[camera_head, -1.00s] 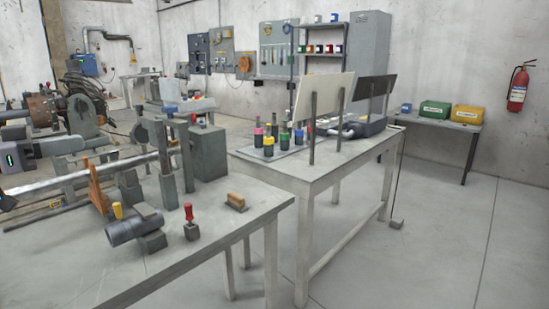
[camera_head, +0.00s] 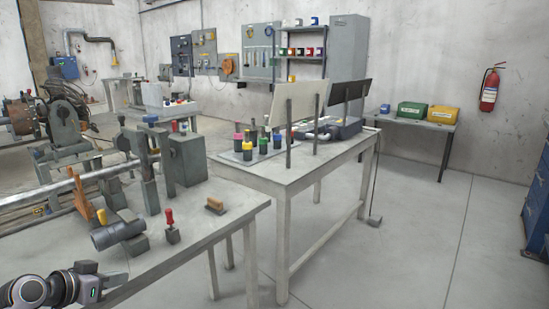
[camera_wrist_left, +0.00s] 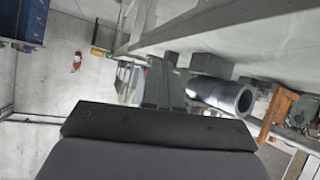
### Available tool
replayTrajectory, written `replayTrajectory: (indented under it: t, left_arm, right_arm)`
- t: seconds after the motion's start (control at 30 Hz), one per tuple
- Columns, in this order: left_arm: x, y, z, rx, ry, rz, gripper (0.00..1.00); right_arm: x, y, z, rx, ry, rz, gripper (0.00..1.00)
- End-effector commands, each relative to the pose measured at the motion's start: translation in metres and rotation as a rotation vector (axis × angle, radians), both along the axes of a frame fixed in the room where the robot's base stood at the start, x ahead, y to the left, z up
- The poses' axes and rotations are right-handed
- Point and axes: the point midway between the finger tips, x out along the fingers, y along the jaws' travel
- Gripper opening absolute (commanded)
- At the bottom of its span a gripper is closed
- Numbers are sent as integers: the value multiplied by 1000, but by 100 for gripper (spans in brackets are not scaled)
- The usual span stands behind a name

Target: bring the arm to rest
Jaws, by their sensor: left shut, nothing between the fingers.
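My left gripper (camera_head: 108,280) shows at the lower left of the head view, over the front edge of the near workbench (camera_head: 200,233). It is shut and empty. In the left wrist view its fingers (camera_wrist_left: 165,84) stand close together above the dark gripper body. A dark grey hollow cylinder (camera_head: 118,232) lies on the bench beyond the gripper, apart from it. The cylinder also shows in the left wrist view (camera_wrist_left: 222,95), right of the fingers. My right gripper is not in view.
A red-handled block (camera_head: 171,228) and a wooden-handled brush (camera_head: 215,206) stand on the near bench. A second table (camera_head: 270,178) holds several coloured bottles and upright panels. A blue cabinet (camera_head: 537,205) stands at the right edge. The floor (camera_head: 410,240) between is clear.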

Motion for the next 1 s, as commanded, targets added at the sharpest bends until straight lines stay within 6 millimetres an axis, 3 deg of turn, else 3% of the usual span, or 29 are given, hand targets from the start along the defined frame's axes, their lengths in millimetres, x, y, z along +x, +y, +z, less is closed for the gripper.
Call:
replayTrajectory:
  t: [0.03, 0.2, 0.4, 0.53, 0.7, 0.83, 1.0]
  left_arm:
    - [-15, -12, -23, 19, 35, 18, 0]
    - [-66, -45, -84, 84, 94, 75, 0]
    - [-140, -90, -125, 130, 111, 107, 0]
    - [-192, -121, -134, 135, 104, 112, 0]
    - [-244, -154, -130, 120, 82, 112, 0]
    - [-266, -169, -124, 110, 67, 110, 0]
    - [-273, -174, -122, 106, 60, 110, 0]
  right_arm:
    - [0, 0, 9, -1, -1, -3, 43]
    - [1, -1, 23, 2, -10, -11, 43]
    - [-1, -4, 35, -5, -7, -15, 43]
    - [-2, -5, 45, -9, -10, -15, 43]
    - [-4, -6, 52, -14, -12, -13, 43]
    - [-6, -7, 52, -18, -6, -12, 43]
    - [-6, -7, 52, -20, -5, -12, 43]
